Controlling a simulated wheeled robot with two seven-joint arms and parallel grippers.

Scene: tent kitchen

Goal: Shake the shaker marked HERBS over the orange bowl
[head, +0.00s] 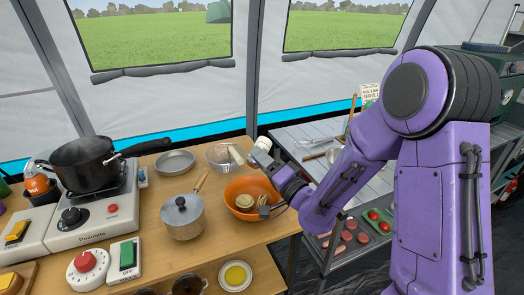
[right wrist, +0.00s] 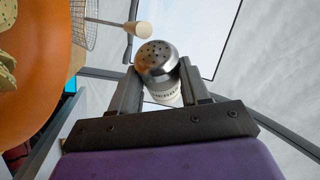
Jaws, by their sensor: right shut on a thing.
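My right gripper (right wrist: 160,88) is shut on a shaker (right wrist: 157,62) with a domed metal top full of holes and a white body. Dark lettering on the body is too small to read. In the head view the shaker (head: 262,143) shows as a small pale end above the right gripper (head: 262,156), up and to the right of the orange bowl. The orange bowl (head: 232,188) stands on the wooden counter with pale green-yellow pieces inside. It also shows at the left edge of the right wrist view (right wrist: 30,105). My left gripper is not in view.
A wire sieve (head: 217,156) with a pale handle lies behind the bowl. A lidded pot (head: 183,222) stands left of it, and a black pan (head: 85,165) sits on the stove. A grey table (head: 300,140) is at the right. A small plate (head: 235,284) is in front.

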